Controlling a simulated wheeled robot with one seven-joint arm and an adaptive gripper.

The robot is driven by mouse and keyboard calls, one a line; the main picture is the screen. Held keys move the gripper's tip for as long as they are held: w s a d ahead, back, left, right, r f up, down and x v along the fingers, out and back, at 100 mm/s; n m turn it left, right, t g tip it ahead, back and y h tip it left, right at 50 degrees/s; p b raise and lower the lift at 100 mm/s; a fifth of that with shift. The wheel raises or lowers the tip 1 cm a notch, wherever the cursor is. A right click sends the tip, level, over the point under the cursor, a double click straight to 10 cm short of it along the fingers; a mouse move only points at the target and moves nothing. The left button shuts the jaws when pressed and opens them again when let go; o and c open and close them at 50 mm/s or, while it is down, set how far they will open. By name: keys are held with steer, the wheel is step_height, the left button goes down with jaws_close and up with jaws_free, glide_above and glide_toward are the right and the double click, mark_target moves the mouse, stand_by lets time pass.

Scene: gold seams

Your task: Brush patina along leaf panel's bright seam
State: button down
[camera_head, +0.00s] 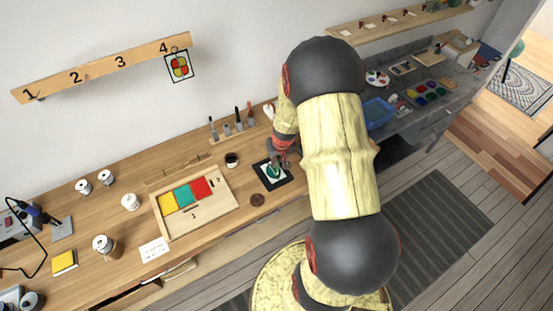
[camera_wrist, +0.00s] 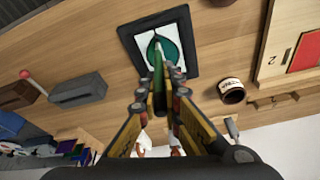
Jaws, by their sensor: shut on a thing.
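The leaf panel (camera_head: 272,174) lies flat on the wooden bench: a dark frame around a white field with a green leaf. It also shows at the top of the wrist view (camera_wrist: 165,43). My gripper (camera_wrist: 159,100) is shut on a slim green brush (camera_wrist: 158,72), whose far end points at the leaf. I cannot tell whether the tip touches the panel. The bright seam cannot be made out clearly. In the head view my gripper (camera_head: 279,152) is just above the panel, partly hidden by my arm. A small dark labelled jar (camera_wrist: 232,90) stands beside the panel.
A wooden tray (camera_head: 215,212) with yellow, green and red panes lies left of the panel. A tool rack (camera_head: 232,132) stands behind, and a dark round piece (camera_head: 257,199) lies in front. A blue tub (camera_head: 378,112) is at right.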

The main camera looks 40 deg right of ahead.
steer(key=w+d+p, duration=0.1)
steer(key=w, duration=0.5)
steer(key=shift+w+d, duration=0.3)
steer(key=shift+w, duration=0.1)
steer(key=shift+s+f+b, duration=0.15)
steer(key=shift+f+b, duration=0.2)
steer(key=shift+b, duration=0.1)
stand_by(2.7)
steer(key=shift+s+a+b, duration=0.25)
steer(key=shift+s+b, duration=0.1)
steer(key=shift+s, duration=0.6)
steer(key=shift+s+a+b, duration=0.2)
steer(key=shift+s+b, duration=0.2)
steer(key=shift+s, duration=0.55)
steer(key=shift+s+a+b, duration=0.25)
steer(key=shift+s+b, duration=0.1)
steer(key=shift+s, duration=0.6)
stand_by(1.0)
